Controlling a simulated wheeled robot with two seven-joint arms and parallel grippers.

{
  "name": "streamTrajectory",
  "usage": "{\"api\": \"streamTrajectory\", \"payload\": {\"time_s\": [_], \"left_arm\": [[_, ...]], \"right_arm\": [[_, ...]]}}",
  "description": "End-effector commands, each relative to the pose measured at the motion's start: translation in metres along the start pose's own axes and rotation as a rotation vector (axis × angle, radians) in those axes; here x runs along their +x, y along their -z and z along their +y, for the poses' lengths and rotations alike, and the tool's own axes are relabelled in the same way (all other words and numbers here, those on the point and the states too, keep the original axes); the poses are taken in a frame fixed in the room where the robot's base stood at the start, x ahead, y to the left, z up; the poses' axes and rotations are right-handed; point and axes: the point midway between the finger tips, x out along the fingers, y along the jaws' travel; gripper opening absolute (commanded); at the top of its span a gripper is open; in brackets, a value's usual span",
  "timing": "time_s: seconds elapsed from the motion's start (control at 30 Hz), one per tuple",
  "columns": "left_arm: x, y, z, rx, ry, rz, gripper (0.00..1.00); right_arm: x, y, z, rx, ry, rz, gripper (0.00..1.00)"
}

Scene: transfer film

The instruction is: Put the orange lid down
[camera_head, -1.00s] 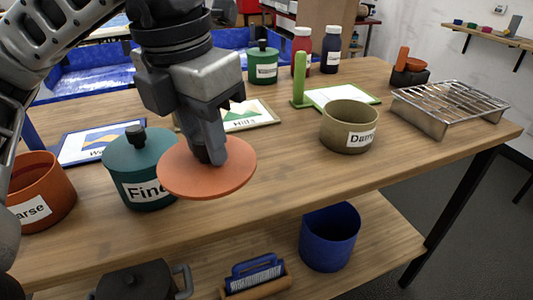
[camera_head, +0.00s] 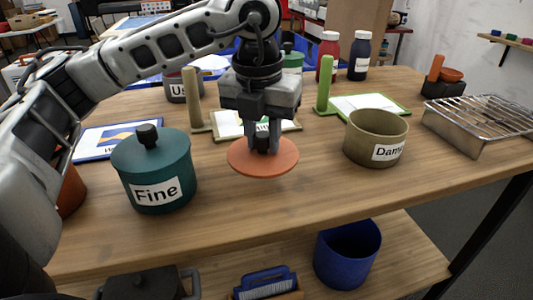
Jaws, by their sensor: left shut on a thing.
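The orange lid (camera_head: 262,166) is a flat round disc with a dark knob. My left gripper (camera_head: 263,143) points down and is shut on the lid's knob. The lid is level, over the middle of the table between the teal pot and the olive pot; I cannot tell whether it touches the tabletop. The orange pot (camera_head: 70,192) is mostly hidden behind my left arm at the left. My right gripper is not in view.
A teal lidded pot marked "Fine" (camera_head: 155,178) stands left of the lid. An open olive pot (camera_head: 376,140) stands to its right. Framed pictures lie behind, and a wire rack (camera_head: 482,122) stands at right. The wooden table (camera_head: 300,205) is bare in front.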

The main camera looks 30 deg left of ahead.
Motion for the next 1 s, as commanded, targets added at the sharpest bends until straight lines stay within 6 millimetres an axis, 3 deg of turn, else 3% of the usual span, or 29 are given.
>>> {"api": "streamTrajectory", "payload": {"time_s": [0.23, 0.43, 0.87, 0.9, 0.97, 1.0], "left_arm": [[0.021, -0.012, -0.001, -0.001, 0.000, 0.004, 0.04], [0.046, -0.009, 0.000, -0.001, 0.000, 0.002, 0.04], [0.055, -0.008, -0.001, -0.001, 0.001, 0.001, 0.04], [0.053, -0.008, -0.001, -0.001, 0.001, 0.000, 0.34], [0.053, -0.008, -0.001, -0.001, 0.001, 0.001, 0.47], [0.053, -0.008, -0.001, -0.001, 0.001, 0.001, 0.47]], "right_arm": [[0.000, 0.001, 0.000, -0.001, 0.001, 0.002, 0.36], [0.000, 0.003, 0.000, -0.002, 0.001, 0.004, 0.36], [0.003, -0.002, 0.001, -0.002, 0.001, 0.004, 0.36], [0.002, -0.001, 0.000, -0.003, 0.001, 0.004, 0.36], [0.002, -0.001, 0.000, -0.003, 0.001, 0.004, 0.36], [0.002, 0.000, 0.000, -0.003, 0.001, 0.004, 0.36]]}}
